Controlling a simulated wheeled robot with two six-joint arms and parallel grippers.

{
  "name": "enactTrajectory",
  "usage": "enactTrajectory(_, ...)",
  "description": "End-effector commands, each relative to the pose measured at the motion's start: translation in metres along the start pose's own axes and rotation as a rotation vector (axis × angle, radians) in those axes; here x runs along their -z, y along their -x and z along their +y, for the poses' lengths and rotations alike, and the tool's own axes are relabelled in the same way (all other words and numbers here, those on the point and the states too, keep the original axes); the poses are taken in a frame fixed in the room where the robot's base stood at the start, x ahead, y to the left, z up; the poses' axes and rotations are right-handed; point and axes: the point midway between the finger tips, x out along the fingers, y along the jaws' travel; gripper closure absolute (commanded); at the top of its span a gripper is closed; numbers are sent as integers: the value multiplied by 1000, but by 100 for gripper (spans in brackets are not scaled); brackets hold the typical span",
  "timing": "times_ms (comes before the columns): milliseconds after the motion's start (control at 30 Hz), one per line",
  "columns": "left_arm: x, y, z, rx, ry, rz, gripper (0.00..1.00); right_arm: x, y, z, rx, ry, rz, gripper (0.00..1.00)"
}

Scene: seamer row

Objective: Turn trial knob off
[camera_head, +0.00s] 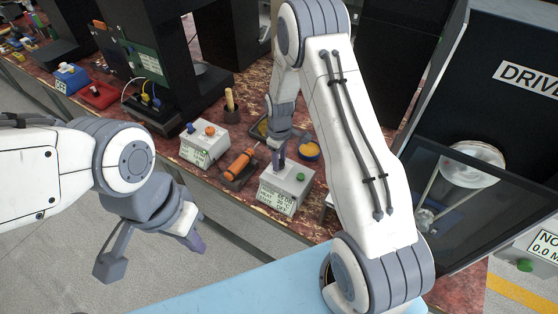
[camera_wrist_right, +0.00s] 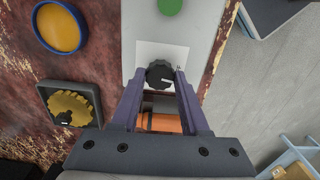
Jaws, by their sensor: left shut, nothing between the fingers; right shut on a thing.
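The trial knob (camera_wrist_right: 159,73) is a small black ribbed dial with a pale pointer mark on the plate of a light grey control box (camera_head: 283,194). The box also shows in the right wrist view (camera_wrist_right: 205,40). My right gripper (camera_head: 279,158) reaches down over the box from above. In the right wrist view its two purple fingers (camera_wrist_right: 160,85) are shut on the knob, one on each side. In the head view the knob is hidden by the fingers. My left gripper (camera_head: 195,242) hangs in front of the bench, shut and empty, away from the box.
A green button (camera_head: 300,177) sits on the same box. An orange-handled tool (camera_head: 240,164) lies beside it, and a yellow round dish (camera_head: 308,150) behind it. Another box with an orange knob (camera_head: 204,143) stands left. The dark machine (camera_head: 500,130) stands right.

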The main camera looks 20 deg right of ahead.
Motion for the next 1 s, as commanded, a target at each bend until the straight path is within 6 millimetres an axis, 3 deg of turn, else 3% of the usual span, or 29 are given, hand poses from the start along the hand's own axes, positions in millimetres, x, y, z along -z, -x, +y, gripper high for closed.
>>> enactTrajectory(400, 0, -3, 0, 0, 0, 0, 100, -1, 0, -1, 3, 162, -3, 100)
enactTrajectory(900, 0, -3, 0, 0, 0, 0, 100, -1, 0, -1, 3, 178, -4, 100)
enactTrajectory(933, 0, -3, 0, 0, 0, 0, 100, -1, 0, -1, 3, 178, -4, 48)
enactTrajectory(1000, 0, -3, 0, 0, 0, 0, 100, -1, 0, -1, 3, 178, -3, 26)
